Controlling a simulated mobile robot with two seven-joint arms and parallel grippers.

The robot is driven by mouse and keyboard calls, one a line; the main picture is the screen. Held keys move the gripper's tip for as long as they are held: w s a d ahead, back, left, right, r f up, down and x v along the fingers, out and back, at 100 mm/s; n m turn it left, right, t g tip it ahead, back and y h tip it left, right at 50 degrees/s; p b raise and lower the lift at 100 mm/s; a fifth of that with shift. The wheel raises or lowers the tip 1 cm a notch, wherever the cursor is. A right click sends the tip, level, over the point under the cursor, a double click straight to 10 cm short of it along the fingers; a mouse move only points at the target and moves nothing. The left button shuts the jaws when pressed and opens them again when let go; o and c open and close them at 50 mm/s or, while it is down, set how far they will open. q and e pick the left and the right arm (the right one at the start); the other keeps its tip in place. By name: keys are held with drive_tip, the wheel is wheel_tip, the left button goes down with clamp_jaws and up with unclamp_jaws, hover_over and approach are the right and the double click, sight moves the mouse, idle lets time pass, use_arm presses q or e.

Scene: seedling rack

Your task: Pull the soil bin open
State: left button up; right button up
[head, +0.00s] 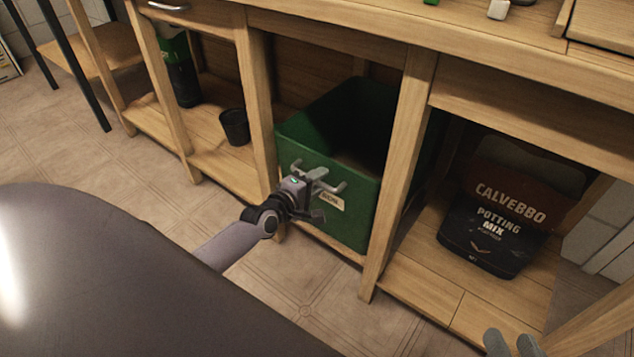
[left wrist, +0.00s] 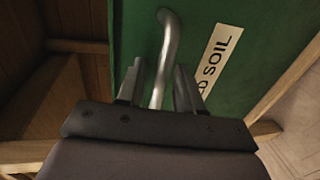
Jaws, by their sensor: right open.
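The green soil bin (head: 352,226) sits between two wooden posts under the bench, and its open top shows a dark inside. Its front carries a grey bar handle (head: 337,187) and a pale label (head: 331,201). My left gripper (head: 312,186) is at the handle. In the left wrist view its two fingers (left wrist: 158,88) stand apart on either side of the handle (left wrist: 168,40), with a visible gap at each finger; the label (left wrist: 216,62) reads "SOIL" in part. My right gripper (head: 512,345) is open and empty at the lower right edge of the head view.
A potting mix bag (head: 494,218) stands on the lower shelf right of the bin. A dark pot (head: 235,127) and a green-and-black bag (head: 180,72) stand on the shelf to the left. Tiled floor (head: 310,275) in front of the bin is clear.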

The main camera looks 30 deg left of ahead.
use_arm(q)
clamp_jaws()
drive_tip(key=shift+s, duration=0.15)
use_arm(e)
drive_tip(key=shift+r, duration=0.1)
